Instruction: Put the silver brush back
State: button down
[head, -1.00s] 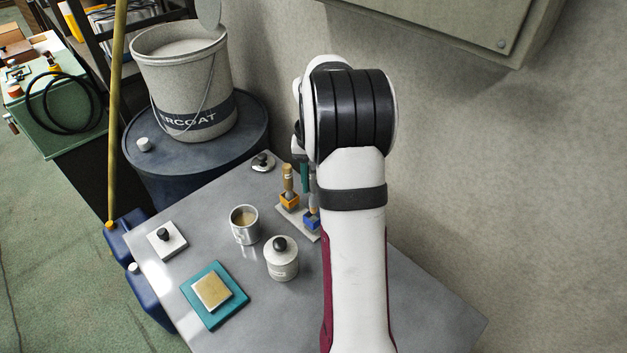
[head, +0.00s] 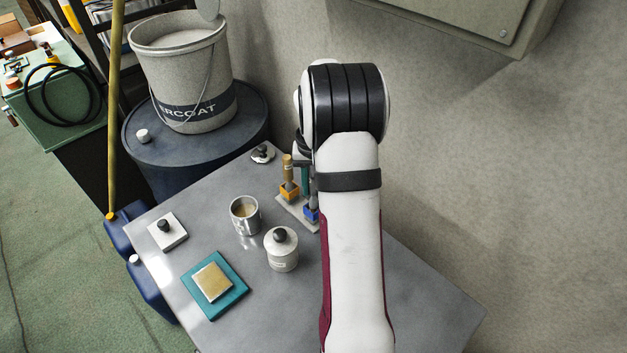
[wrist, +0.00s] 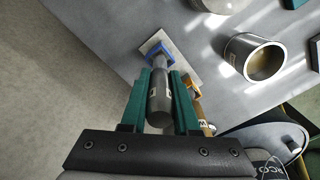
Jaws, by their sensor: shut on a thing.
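The silver brush (wrist: 158,95) has a grey handle and shows in the wrist view between the green fingers of my gripper (wrist: 161,82), which is shut on it. Its far end meets the blue socket (wrist: 154,50) on a pale rack plate (wrist: 183,61); how deep it sits in the socket I cannot tell. In the head view my gripper (head: 305,180) is over the rack, partly hidden by my arm. The blue socket (head: 311,214) shows below it.
A brush with a wooden handle (head: 287,167) stands in the orange socket (head: 289,192) beside the blue one. A metal cup (head: 244,222) and a lidded jar (head: 282,256) stand nearby. A teal pad (head: 236,291) lies at the front. The wall is close behind the rack.

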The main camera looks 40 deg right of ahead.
jog(key=shift+f, duration=1.05)
jog(key=c, duration=0.6)
grip_release()
jog(key=shift+o, duration=0.3)
jog(key=o, duration=0.5)
jog(key=shift+o, duration=0.2)
jog(key=shift+r, duration=4.95)
